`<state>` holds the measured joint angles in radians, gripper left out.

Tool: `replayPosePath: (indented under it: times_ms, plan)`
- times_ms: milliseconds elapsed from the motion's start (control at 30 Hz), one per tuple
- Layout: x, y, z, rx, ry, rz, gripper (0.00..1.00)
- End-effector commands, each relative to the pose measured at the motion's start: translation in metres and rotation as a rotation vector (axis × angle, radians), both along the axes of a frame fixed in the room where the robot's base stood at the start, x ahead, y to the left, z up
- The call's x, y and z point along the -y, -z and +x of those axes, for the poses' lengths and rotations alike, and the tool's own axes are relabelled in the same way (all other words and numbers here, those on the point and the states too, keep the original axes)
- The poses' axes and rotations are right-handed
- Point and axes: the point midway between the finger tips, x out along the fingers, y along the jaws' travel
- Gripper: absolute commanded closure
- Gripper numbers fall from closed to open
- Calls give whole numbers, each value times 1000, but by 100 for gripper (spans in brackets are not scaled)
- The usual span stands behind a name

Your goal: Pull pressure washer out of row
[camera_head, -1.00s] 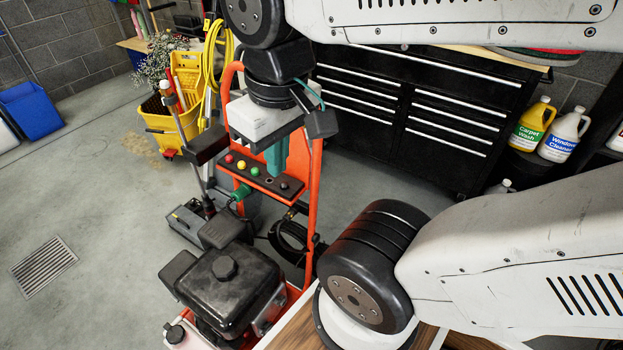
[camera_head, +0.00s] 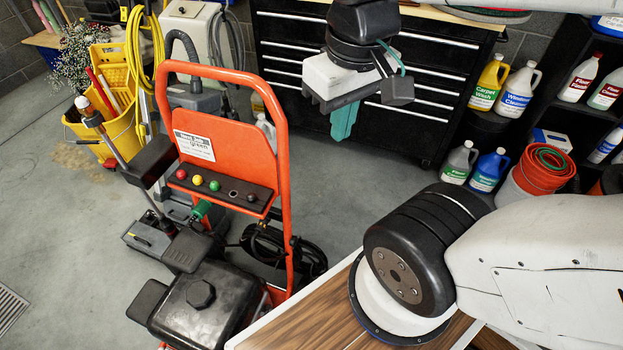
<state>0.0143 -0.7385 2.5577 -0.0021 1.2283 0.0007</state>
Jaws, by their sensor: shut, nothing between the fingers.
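The pressure washer (camera_head: 232,137) stands upright on the floor at left centre. It has an orange tubular frame, an orange panel with a label and coloured knobs, and a black engine at its base. A black hose coil hangs low on its right side. My gripper (camera_head: 343,120) is to the right of the washer's frame, apart from it, in front of the black tool chest. Its teal fingers point down, shut and empty.
A yellow mop bucket (camera_head: 105,130) and a floor-cleaning machine (camera_head: 150,228) stand left of the washer. A black drawer chest (camera_head: 430,85) is behind. Grey floor is clear between washer and chest.

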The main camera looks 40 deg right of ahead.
Motion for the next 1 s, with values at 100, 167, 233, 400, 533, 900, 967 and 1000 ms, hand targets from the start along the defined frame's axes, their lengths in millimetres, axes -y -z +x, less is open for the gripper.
replayPosePath:
  times_ms: [100,167,233,400,533,900,967,1000]
  plan:
    - [6,11,9,-69,35,9,100]
    - [9,18,17,-114,55,21,100]
    - [14,27,27,-167,74,41,100]
    - [25,53,56,-283,85,115,100]
    - [34,76,81,-346,66,187,100]
    - [67,168,149,-391,-100,455,100]
    - [73,186,159,-374,-143,501,100]
    - [77,199,166,-358,-175,531,100]
